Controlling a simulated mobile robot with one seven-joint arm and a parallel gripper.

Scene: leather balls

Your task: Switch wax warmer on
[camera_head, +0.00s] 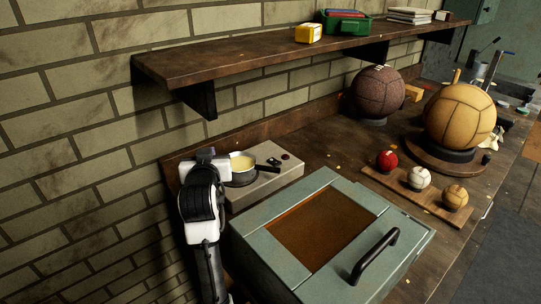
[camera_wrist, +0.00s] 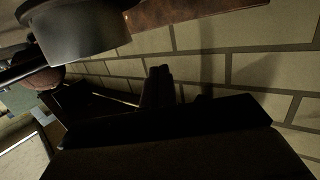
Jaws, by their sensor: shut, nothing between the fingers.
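The wax warmer (camera_head: 265,182) is a beige box on the bench by the brick wall in the head view. A dark pot (camera_head: 243,176) with pale yellow wax sits on it, its black handle pointing right. A small dark knob or button with a reddish tint (camera_head: 285,157) is on its top, right of the pot. Its on or off state cannot be told. My gripper (camera_wrist: 158,78) is shut and empty, dark in the wrist view. In the head view my white and black wrist is just left of the pot; the fingertips are not clear there.
A grey-green box (camera_head: 250,242) with a brown panel and black handle stands in front of the warmer. A shelf (camera_head: 240,52) juts out above the bench. A wooden board (camera_head: 410,204) with three small balls and two large balls lie to the right.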

